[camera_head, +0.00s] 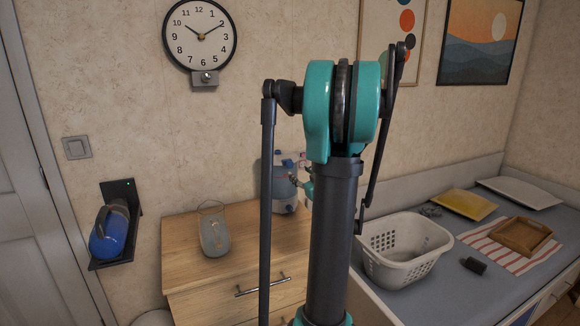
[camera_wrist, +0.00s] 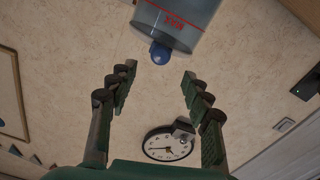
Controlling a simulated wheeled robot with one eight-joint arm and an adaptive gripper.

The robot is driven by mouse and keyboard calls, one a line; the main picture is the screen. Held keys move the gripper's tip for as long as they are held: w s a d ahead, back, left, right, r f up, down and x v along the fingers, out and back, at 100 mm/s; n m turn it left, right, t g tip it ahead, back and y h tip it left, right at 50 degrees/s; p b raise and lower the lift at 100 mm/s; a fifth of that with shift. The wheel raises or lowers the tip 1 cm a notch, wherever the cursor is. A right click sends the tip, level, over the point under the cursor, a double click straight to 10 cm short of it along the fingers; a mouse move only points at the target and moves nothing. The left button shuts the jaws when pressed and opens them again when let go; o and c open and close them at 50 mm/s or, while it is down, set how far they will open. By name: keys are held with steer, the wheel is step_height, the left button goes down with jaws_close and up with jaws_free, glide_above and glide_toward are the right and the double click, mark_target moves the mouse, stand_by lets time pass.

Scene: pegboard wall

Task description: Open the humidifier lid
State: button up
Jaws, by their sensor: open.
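The humidifier (camera_head: 284,186) stands on the wooden dresser, pale with blue parts, and is partly hidden behind my arm in the head view. The wrist view appears upside down. There the humidifier's grey see-through tank (camera_wrist: 186,18) with a red MAX line shows at the top edge. A round blue knob (camera_wrist: 160,53) sticks out from its lid end. My gripper (camera_wrist: 158,76) is open and empty, its two fingers well apart. The knob lies between the fingertips in the picture, with wide gaps on both sides; contact is not visible. Most of my gripper is hidden in the head view.
A white laundry basket (camera_head: 402,262) stands right of my arm. A blue item (camera_head: 109,235) sits on a black wall holder. A clock (camera_head: 200,36) hangs above.

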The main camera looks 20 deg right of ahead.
mark_target(291, 166)
steer(key=w, duration=0.9)
steer(key=shift+w+a, duration=0.25)
steer(key=shift+w, duration=0.15)
jaws_close()
